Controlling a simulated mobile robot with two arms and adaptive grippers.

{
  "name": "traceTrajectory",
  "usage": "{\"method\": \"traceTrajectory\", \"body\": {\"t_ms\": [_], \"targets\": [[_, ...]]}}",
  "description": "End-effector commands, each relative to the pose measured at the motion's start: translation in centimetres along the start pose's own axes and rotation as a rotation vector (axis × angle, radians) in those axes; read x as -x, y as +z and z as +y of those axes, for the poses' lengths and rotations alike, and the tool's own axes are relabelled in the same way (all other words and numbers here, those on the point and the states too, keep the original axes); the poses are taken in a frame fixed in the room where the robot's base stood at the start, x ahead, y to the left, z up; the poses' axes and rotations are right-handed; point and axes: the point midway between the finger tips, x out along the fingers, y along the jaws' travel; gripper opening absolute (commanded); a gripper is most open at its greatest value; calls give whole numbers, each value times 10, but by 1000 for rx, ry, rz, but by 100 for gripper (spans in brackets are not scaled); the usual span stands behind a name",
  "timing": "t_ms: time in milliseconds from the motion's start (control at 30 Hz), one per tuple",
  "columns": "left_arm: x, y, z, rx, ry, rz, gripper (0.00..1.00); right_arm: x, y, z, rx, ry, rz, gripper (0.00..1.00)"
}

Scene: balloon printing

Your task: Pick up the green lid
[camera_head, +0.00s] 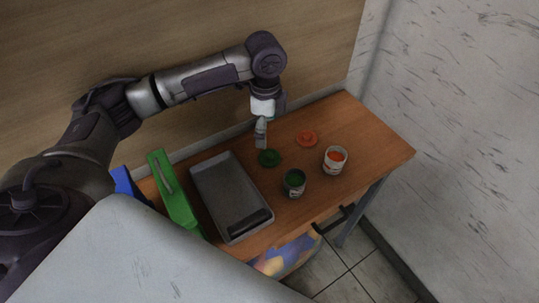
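The green lid (270,158) lies flat on the wooden table, between the grey tray and the red-orange lid. My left gripper (262,146) points down just above the green lid's back-left edge. Its fingers are small and seen edge-on, so I cannot tell whether they are open or shut, or whether they touch the lid. My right gripper is not in view.
An open can of green paint (295,182) and an open can of orange paint (335,159) stand nearby. An orange lid (307,138) lies behind them. A grey tray (213,176) and a green box-like object (171,190) are at left. The table's right end (385,147) is clear.

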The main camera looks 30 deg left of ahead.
Motion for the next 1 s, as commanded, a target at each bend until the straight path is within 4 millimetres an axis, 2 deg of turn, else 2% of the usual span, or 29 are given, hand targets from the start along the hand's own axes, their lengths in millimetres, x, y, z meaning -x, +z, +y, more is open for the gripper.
{"method": "traceTrajectory", "body": {"t_ms": [133, 433, 700, 1000], "targets": [[-26, 0, 1, -1, 3, -1, 95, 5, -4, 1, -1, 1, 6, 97], [-50, -3, 1, -2, 3, -1, 95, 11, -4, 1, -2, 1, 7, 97], [-88, -9, 0, -1, 0, -1, 95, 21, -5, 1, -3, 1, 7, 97], [-94, -9, 0, -2, -1, -1, 95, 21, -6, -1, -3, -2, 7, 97]]}}
